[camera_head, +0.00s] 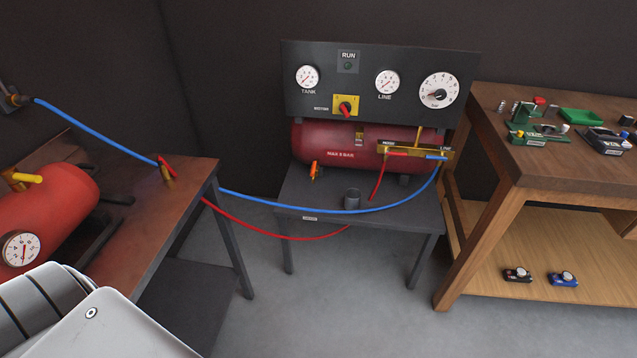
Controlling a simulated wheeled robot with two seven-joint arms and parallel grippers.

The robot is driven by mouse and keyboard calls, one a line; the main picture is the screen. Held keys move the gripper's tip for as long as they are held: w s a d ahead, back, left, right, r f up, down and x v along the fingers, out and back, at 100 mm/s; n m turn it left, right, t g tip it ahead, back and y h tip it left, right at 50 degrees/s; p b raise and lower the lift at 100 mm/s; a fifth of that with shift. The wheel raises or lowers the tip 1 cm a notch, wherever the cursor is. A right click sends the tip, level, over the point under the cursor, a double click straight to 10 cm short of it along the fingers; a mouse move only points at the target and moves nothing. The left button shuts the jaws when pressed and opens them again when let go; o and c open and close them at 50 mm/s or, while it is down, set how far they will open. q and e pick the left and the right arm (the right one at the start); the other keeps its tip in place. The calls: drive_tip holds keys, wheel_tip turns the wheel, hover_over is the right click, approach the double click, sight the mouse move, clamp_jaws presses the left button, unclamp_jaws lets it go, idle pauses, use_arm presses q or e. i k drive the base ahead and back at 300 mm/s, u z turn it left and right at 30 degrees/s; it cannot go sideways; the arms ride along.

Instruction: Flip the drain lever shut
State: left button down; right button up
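A dark red compressor tank (345,146) sits on a small grey table under a black gauge panel. I cannot tell for sure that this is the drain lever. A red lever on a brass fitting (167,172) stands at the right edge of the brown table at left. A yellow lever (27,178) is on the red tank (45,215) there. Neither gripper shows; only white parts of my body are at the lower left.
The gauge panel (375,110) has a red knob (346,108) on yellow. A blue hose (300,207) and a red hose (270,234) sag between the tables. A wooden workbench (560,180) with small tools stands at right. Grey floor is clear in front.

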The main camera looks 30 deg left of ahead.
sight(315, 166)
drive_tip(key=u, duration=0.25)
drive_tip(key=i, duration=0.85)
drive_tip(key=z, duration=0.25)
